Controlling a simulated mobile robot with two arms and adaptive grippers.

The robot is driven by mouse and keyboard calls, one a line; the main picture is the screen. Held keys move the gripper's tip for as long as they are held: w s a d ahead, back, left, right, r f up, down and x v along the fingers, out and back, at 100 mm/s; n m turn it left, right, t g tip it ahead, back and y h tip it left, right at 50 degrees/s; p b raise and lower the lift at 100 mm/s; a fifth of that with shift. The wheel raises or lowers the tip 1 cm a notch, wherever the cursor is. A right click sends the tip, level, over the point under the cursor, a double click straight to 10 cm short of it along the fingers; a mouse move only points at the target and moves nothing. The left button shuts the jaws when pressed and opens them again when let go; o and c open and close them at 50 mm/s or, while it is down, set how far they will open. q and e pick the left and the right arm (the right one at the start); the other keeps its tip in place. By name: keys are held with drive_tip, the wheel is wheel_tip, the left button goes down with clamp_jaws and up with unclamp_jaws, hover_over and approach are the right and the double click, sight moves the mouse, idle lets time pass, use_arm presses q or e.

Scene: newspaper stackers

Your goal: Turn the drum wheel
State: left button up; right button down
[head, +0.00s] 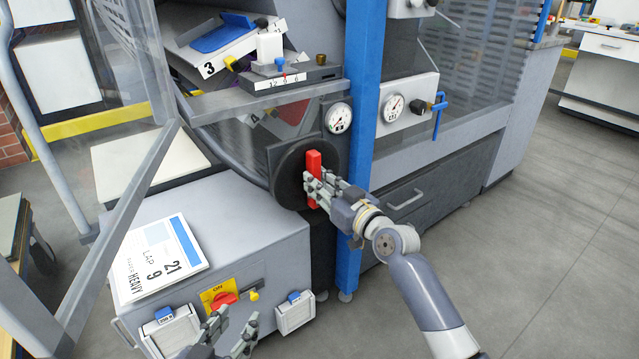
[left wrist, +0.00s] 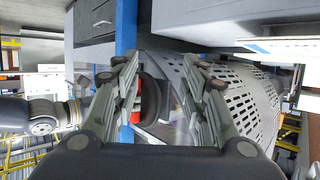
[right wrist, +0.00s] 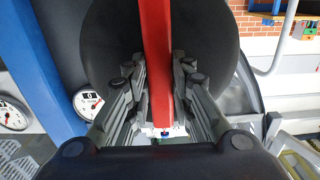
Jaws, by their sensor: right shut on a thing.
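The drum wheel is a black disc (head: 290,172) with a red bar handle (head: 314,162) across its face, on the machine's side next to the blue post. My right gripper (head: 318,190) is shut on the lower part of the red bar. In the right wrist view the bar (right wrist: 157,45) runs between both fingers, with the black disc (right wrist: 100,50) behind it. The bar stands nearly upright in the head view. My left gripper (head: 232,330) is open and empty at the bottom, in front of the grey cabinet. The perforated drum (left wrist: 245,100) shows in the left wrist view.
The grey cabinet (head: 270,240) carries a red switch on a yellow plate (head: 222,297) and a card reading LAP 9 (head: 160,258). A blue post (head: 362,100) and gauges (head: 339,118) stand close to the wheel. Clear floor (head: 530,250) lies to the right.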

use_arm(q)
drive_tip(key=s+a+f+g+y+p, duration=0.1)
drive_tip(key=s+a+f+g+p, duration=0.1)
drive_tip(key=s, duration=0.6)
drive_tip(key=s+a+f+g+y+p, duration=0.1)
drive_tip(key=s+a+f+g+p, duration=0.2)
drive_tip(key=s+f+g, duration=0.3)
drive_tip(key=shift+s+a+f+n+g+y+p, duration=0.15)
drive_tip(key=shift+s+a+n+g+y+p, duration=0.2)
drive_tip(key=shift+s+g, duration=0.55)
use_arm(e)
drive_tip(key=m, duration=1.7)
drive_tip(key=shift+w+d+f+m, duration=0.15)
drive_tip(key=shift+d+f+m, duration=0.1)
drive_tip(key=shift+m, duration=0.15)
use_arm(q)
drive_tip(key=shift+d, duration=0.1)
drive_tip(key=shift+f, duration=0.45)
